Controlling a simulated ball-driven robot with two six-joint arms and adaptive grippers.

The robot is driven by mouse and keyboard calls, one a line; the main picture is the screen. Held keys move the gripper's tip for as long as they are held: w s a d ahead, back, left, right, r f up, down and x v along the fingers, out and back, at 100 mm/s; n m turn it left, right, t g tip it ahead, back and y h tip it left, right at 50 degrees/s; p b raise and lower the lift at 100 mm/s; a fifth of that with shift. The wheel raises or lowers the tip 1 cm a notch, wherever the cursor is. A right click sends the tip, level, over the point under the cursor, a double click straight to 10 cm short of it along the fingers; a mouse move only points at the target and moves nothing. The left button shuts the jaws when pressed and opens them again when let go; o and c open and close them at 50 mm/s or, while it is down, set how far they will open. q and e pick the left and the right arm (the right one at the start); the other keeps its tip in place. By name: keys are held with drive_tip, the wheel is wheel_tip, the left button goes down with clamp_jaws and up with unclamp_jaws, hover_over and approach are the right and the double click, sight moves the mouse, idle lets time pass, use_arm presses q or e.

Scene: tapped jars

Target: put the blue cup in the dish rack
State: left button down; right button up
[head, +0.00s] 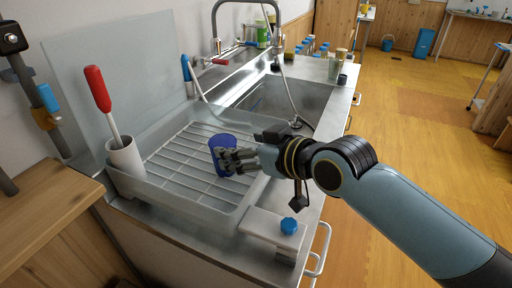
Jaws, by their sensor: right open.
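The blue cup (219,143) is at the dish rack, over its white bars, toward the right side; its lower part is partly hidden by my gripper. The dish rack (181,181) is a pale tray with white bars on the steel counter. My right gripper (222,160) reaches in from the right with its fingers in front of the cup. It is open, and I cannot tell whether the fingers touch the cup. My left gripper is not in view.
A white holder (125,159) with a red-handled brush (98,89) stands at the rack's left corner. The sink (280,99) and its faucet (217,47) are behind. The rack's left bars are clear.

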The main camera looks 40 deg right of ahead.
drive_tip(key=shift+v, duration=2.1)
